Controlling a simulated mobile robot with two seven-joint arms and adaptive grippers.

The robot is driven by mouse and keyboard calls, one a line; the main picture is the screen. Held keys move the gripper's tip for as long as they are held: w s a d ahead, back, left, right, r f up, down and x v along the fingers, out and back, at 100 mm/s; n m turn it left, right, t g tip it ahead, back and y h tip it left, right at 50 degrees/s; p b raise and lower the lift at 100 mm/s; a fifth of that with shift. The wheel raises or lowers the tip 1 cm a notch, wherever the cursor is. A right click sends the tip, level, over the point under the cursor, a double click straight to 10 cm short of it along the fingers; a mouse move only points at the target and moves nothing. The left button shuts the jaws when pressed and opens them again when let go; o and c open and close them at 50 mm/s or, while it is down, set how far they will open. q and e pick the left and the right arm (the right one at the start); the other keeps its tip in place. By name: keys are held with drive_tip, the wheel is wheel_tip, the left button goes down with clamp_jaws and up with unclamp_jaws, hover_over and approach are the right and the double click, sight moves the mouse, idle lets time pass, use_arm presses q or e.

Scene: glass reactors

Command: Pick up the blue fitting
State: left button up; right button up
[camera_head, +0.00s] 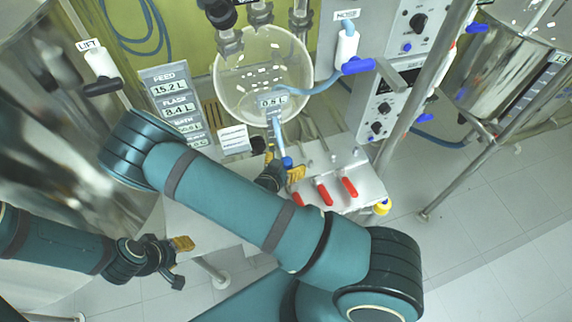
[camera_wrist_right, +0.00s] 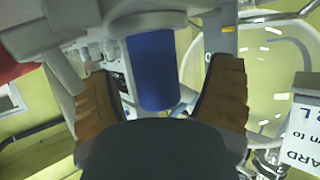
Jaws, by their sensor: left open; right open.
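The blue fitting (camera_wrist_right: 153,72) is a short upright blue cylinder. It shows between the two brown-padded fingers of my right gripper (camera_wrist_right: 162,85) in the right wrist view, with a gap on each side. In the head view the blue fitting (camera_head: 287,162) is a small blue piece below the glass vessel, beside the right gripper (camera_head: 283,166), whose arm crosses the picture. The right gripper is open. My left gripper (camera_head: 175,259) is open and empty at the lower left, well away from the fitting.
A round glass vessel (camera_head: 262,75) labelled 0.5 L stands just above the right gripper. A metal plate (camera_head: 328,160) with red-handled valves (camera_head: 324,194) lies to its right. Control boxes, a metal post and a display panel (camera_head: 172,95) stand nearby. Open tiled floor (camera_head: 470,215) lies at right.

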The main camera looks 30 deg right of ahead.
clamp_jaws()
idle(0.4)
